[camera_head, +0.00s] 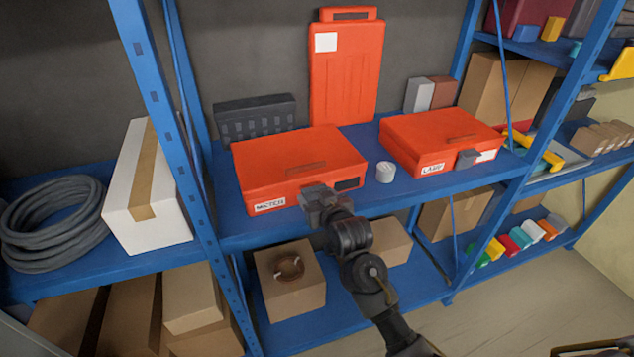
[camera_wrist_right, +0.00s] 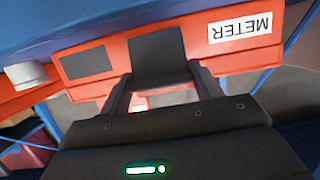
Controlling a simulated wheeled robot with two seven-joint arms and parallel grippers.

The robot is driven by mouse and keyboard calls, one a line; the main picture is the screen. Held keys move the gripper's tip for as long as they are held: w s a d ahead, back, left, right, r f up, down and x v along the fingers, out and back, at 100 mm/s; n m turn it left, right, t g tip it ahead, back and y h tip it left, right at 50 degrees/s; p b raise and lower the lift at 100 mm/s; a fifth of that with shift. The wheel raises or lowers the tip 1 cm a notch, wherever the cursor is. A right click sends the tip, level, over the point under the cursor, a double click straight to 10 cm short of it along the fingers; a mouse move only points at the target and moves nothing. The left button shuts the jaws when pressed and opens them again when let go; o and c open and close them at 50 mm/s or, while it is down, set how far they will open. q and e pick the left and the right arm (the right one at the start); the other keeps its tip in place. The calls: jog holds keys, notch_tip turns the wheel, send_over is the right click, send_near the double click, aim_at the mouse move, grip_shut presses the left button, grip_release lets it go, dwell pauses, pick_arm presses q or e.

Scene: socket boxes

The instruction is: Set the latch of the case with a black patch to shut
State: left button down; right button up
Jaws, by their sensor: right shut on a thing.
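The orange case labelled METER (camera_head: 290,152) lies flat on the blue shelf, its lid down. A black patch (camera_head: 347,184) is on its front, right of the latch; in the wrist view, which is upside down, the patch (camera_wrist_right: 87,63) is left of the dark grey latch (camera_wrist_right: 155,55). My right gripper (camera_head: 322,199) is at the front of this case. In the wrist view its two fingers (camera_wrist_right: 160,90) are closed about the latch's near end. I cannot tell the latch's exact angle. My left gripper is not in view.
A second orange case labelled LAMP (camera_head: 440,137), with a grey latch and white patch, lies to the right. A white roll (camera_head: 385,173) stands between the cases. An orange case (camera_head: 346,75) stands upright behind. A blue post (camera_head: 165,110) rises at the left.

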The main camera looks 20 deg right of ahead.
jog(key=shift+w+r+g+p, duration=0.4)
jog(key=shift+r+g, duration=0.1)
jog(key=shift+g, duration=0.3)
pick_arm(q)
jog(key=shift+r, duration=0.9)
pick_arm(e)
jog(key=shift+w+r+g+h, duration=0.1)
jog(key=shift+w+g+h, duration=0.45)
jog(key=shift+g, duration=0.85)
jog(key=shift+w+a, duration=0.1)
jog(key=shift+w, duration=0.05)
jog(key=o, duration=1)
jog(key=shift+y, duration=0.25)
pick_arm(q)
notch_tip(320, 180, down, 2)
jog(key=b, duration=0.2)
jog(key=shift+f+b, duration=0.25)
jog(key=shift+b, duration=0.1)
pick_arm(e)
jog(key=v, duration=1)
jog(key=shift+r, duration=0.35)
